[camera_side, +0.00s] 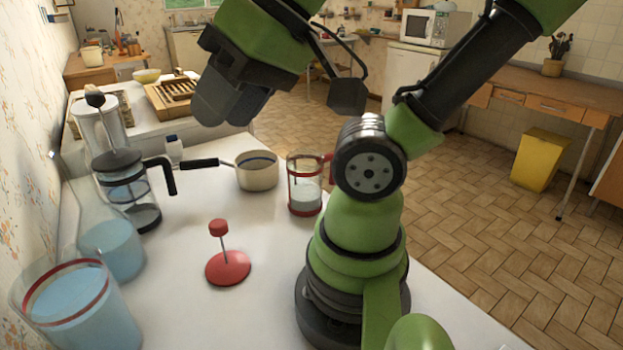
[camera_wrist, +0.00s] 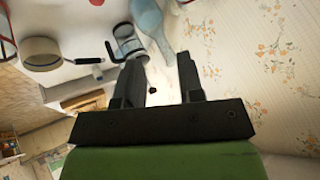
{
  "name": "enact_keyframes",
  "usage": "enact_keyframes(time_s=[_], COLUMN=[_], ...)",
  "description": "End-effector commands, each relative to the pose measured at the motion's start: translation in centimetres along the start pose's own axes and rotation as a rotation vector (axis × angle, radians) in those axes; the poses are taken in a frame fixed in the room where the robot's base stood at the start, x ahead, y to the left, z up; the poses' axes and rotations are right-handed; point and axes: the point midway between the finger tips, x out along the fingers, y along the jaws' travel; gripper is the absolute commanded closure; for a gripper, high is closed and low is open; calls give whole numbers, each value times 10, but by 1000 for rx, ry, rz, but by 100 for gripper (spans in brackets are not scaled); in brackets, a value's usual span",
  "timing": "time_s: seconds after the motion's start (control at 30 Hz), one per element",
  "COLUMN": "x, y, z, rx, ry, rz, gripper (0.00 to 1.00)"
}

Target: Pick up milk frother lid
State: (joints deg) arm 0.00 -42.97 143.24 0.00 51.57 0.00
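The milk frother lid (camera_side: 228,268) is a red disc lying on the white countertop in the side view, with a thin upright stem and a red knob on top. The milk frother jug (camera_side: 305,190), clear with red bands and a red handle, stands behind it to the right. My gripper (camera_side: 222,112) is high above the counter in the side view, well above and apart from the lid. In the wrist view my gripper (camera_wrist: 162,68) has its two fingers spread with nothing between them.
A French press (camera_side: 130,190), a saucepan (camera_side: 257,171) and a tall appliance (camera_side: 100,128) stand behind the lid. A glass carafe (camera_side: 112,248) and a large red-banded glass (camera_side: 80,310) stand left of it. The counter (camera_side: 190,315) around the lid is clear.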

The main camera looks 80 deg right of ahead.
Motion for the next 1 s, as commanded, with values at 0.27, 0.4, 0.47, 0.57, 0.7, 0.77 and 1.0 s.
enact_keyframes(time_s=[0.27,0.4,0.47,0.57,0.7,0.77,1.0], x=[0,0,1,6,29,44,106], y=[0,0,0,2,13,20,59], z=[0,0,0,-5,-19,-25,-38], rx=[0,0,1,12,46,65,129], ry=[0,0,-3,-27,-111,-161,-356], rz=[0,0,3,28,115,163,333], gripper=[37,37,37,37,37,37,37])
